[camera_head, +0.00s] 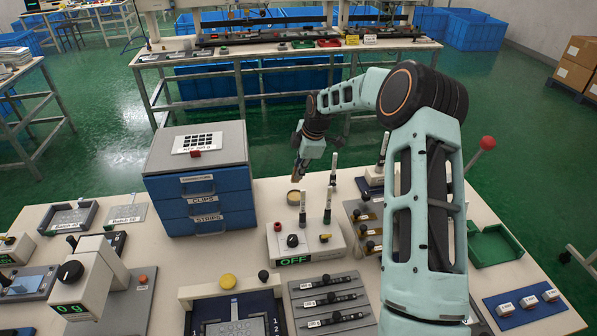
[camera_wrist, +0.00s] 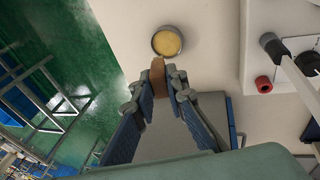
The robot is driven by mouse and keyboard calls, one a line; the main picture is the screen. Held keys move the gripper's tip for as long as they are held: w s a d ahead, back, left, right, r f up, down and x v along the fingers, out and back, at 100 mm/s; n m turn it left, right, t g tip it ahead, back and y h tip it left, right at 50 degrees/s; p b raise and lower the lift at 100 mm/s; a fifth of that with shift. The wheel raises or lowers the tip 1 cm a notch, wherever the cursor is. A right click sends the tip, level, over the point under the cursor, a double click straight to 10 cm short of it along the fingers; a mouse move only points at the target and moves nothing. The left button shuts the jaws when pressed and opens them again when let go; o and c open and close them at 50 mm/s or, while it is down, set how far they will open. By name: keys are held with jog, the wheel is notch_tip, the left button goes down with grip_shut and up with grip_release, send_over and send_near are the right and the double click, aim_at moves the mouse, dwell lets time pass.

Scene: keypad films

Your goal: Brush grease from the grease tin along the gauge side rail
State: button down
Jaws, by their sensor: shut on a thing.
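The grease tin (camera_head: 294,196) is a small round tin with tan contents, on the table right of the drawer cabinet. It also shows in the wrist view (camera_wrist: 168,43), just ahead of my fingertips. My gripper (camera_head: 297,171) hangs above and close to the tin. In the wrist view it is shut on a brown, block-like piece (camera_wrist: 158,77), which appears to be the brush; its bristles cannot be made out. A blue-sided fixture (camera_head: 271,311) with a numbered side stands at the front; I cannot tell whether this is the gauge side rail.
The drawer cabinet (camera_head: 197,178) stands left of my gripper. A control box (camera_head: 305,243) marked OFF with upright posts stands in front of the tin. A grey tray of dark tools (camera_head: 330,301) and a green tray (camera_head: 494,246) lie to the right.

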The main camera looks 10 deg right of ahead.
jog(key=shift+w+f, duration=0.2)
jog(key=shift+f+b, duration=1.5)
jog(key=shift+f, duration=1.35)
jog(key=shift+s+f+b, duration=0.1)
jog(key=shift+f+b, duration=0.45)
jog(key=shift+f, duration=0.05)
dwell(0.4)
jog(key=shift+r+p, duration=1.7)
jog(key=shift+r, duration=1.9)
